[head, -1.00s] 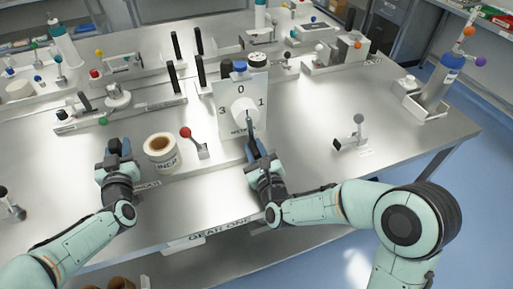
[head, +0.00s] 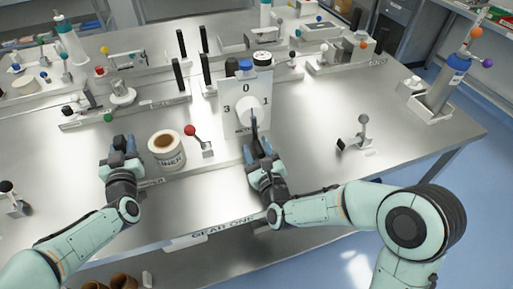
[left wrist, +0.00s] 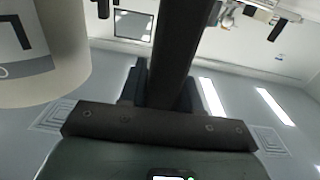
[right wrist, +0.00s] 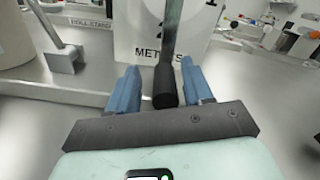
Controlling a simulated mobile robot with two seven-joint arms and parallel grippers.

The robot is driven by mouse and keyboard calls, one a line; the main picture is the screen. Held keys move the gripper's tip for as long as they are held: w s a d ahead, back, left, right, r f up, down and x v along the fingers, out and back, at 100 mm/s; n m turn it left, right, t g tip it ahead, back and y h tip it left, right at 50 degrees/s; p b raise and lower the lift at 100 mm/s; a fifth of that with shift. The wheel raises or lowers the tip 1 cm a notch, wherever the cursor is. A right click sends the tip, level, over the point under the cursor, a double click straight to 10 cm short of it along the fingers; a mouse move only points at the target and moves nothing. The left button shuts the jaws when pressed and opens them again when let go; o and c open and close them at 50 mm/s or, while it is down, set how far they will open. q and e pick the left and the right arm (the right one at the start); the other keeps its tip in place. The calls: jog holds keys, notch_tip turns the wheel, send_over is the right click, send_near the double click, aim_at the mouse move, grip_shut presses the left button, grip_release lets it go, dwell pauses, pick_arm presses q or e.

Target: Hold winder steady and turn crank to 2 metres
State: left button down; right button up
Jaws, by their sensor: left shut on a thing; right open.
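The winder has a white dial plate (head: 232,98) marked 0, 1 and 3, with METRES near its bottom. A white hub (head: 250,109) sits on its face, and the crank (head: 254,128) hangs nearly straight down from it. In the right wrist view the crank's black grip (right wrist: 165,86) stands between the two blue fingers of my right gripper (right wrist: 160,85), with gaps at both sides. My right gripper (head: 259,150) is open. My left gripper (head: 122,146) is left of the paper roll, shut on a dark upright bar (left wrist: 178,50).
The white paper roll (head: 167,150) and a red-knobbed lever (head: 199,140) stand between the grippers. A small grey-knobbed lever (head: 362,132) is to the right. Posts and fixtures crowd the back. The table's right front is clear.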

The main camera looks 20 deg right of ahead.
jog(key=s, duration=0.7)
jog(key=shift+s+a, duration=0.1)
